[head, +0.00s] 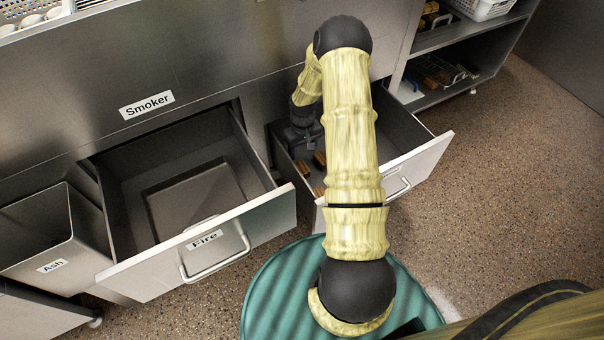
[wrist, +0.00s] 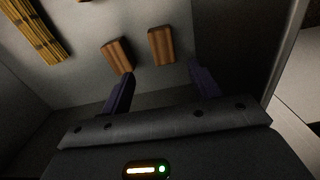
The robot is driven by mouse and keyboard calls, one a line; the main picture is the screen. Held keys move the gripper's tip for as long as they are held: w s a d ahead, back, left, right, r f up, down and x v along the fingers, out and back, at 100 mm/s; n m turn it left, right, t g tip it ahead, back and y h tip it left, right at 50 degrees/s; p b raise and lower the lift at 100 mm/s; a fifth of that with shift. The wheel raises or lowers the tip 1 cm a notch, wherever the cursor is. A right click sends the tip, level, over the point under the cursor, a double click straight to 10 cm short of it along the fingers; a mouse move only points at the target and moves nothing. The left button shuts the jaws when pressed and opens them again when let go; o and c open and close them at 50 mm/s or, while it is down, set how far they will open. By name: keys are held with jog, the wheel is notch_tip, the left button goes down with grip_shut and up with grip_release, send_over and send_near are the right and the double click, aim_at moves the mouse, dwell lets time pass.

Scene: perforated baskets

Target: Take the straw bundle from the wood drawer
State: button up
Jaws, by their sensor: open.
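The straw bundle (wrist: 33,30) is a yellow-brown bunch of thin stalks at the upper left of the wrist view. It lies on the pale floor of the open wood drawer (head: 428,150). My gripper (wrist: 158,78) is open and empty, with its two dark fingers spread. It is inside the drawer, to the right of the bundle and apart from it in the wrist view. In the head view my arm hides part of the drawer, and I cannot make out the bundle there.
Wood blocks (wrist: 161,46) lie on the drawer floor just beyond my fingertips. The drawer's side wall (wrist: 268,50) is close on the right. An open shelf (head: 460,40) stands at the right.

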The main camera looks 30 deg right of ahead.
aim_at(301, 166)
notch_tip(301, 166, down, 5)
jog(key=shift+a+b, duration=0.1)
jog(key=shift+b, duration=0.85)
notch_tip(301, 166, down, 5)
jog(key=b, duration=0.4)
jog(key=shift+w+a+f, duration=0.1)
jog(key=shift+a+f, duration=0.05)
jog(key=shift+f, duration=0.05)
jog(key=shift+r, duration=0.1)
jog(key=c, duration=1.1)
